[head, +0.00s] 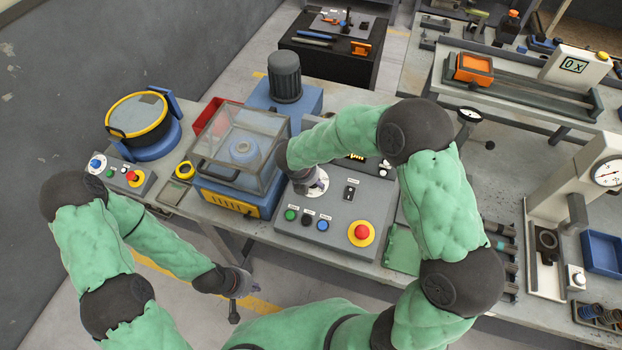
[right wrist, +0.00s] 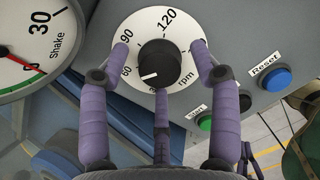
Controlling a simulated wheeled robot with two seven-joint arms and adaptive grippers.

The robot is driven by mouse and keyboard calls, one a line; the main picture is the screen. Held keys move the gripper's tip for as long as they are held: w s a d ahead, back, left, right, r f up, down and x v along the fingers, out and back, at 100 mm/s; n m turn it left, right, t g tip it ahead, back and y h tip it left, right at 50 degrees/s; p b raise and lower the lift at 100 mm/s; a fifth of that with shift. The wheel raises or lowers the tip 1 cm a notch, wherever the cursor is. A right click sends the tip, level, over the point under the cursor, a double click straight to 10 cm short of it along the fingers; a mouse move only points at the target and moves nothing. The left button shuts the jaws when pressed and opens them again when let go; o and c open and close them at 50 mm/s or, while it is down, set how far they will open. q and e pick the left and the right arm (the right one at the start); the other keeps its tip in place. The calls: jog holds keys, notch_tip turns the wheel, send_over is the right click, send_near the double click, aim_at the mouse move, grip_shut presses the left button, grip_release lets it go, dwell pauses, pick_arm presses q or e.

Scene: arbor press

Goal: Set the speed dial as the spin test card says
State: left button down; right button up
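The speed dial (right wrist: 207,65) is a white disc marked 60, 90, 120 and rpm, with a black knob (right wrist: 158,62). The knob's white mark points to the lower left, a little below the 60. My right gripper (right wrist: 159,49) has its purple fingers spread around the knob, with gaps at both sides. In the head view, the dial (head: 318,187) is partly covered by my right gripper and arm. My left gripper (head: 236,288) hangs low in front of the bench, away from the panel; its fingers are too small to read. I cannot make out a readable spin test card.
The grey control panel (head: 345,222) carries green, black and blue buttons, a black switch (head: 348,192) and a red stop button (head: 362,232). A clear-lidded machine (head: 238,150) stands to its left. The wrist view shows a Shake gauge (right wrist: 25,50) and a blue Reset button (right wrist: 276,78).

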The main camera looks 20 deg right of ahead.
jog(key=c, duration=1.1)
jog(key=shift+m, duration=0.3)
jog(key=m+b, duration=0.3)
jog(key=m, duration=0.2)
jog(key=shift+w+f+g, duration=0.1)
jog(key=shift+g, duration=0.3)
jog(key=m+b, duration=0.3)
jog(key=m, duration=0.3)
jog(key=shift+m+y+b, duration=0.3)
jog(key=m+b, duration=0.1)
jog(key=m, duration=0.2)
jog(key=m+b, duration=0.2)
jog(key=m, duration=0.1)
jog(key=shift+d+g+y, duration=0.1)
jog(key=shift+g+y, duration=0.3)
jog(key=m+b, duration=0.2)
jog(key=m, duration=0.3)
jog(key=shift+d+b, duration=0.1)
jog(key=shift+b, duration=0.3)
jog(key=shift+m, duration=0.4)
